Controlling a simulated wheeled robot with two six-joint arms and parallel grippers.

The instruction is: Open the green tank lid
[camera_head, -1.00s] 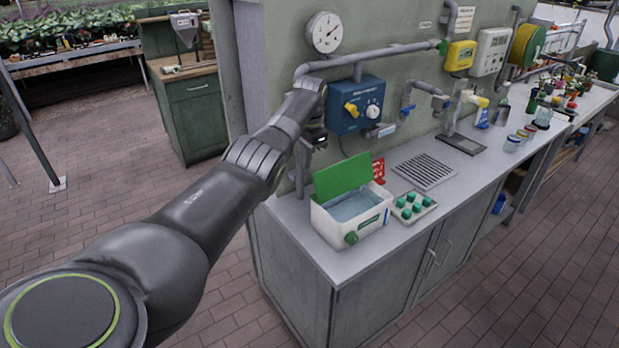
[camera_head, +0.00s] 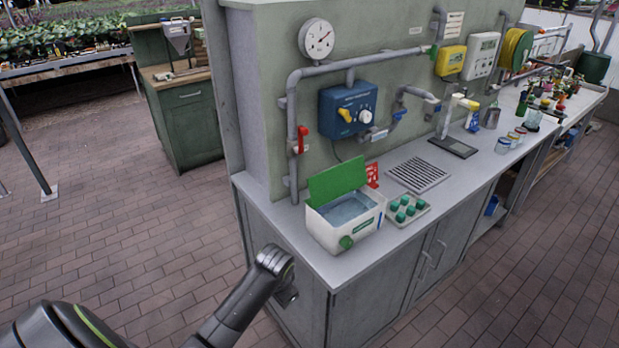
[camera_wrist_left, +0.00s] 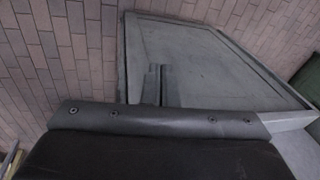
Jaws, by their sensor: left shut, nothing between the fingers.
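The white tank (camera_head: 343,234) stands on the counter near its left corner, with water showing inside. Its green lid (camera_head: 338,181) is raised along the tank's back edge and tilted up, so the tank is open. My left gripper (camera_head: 288,297) is low beside the cabinet's end, below the counter edge and apart from the tank and lid. In the left wrist view its dark fingers (camera_wrist_left: 152,86) are together with nothing between them. My right gripper is in neither view.
The counter (camera_head: 322,266) is edged just above my left gripper. A tray (camera_head: 408,210) of green-capped pieces stands right of the tank, with a metal grate (camera_head: 418,175) behind. A red-handled valve (camera_head: 301,138) and blue box (camera_head: 348,107) are on the wall.

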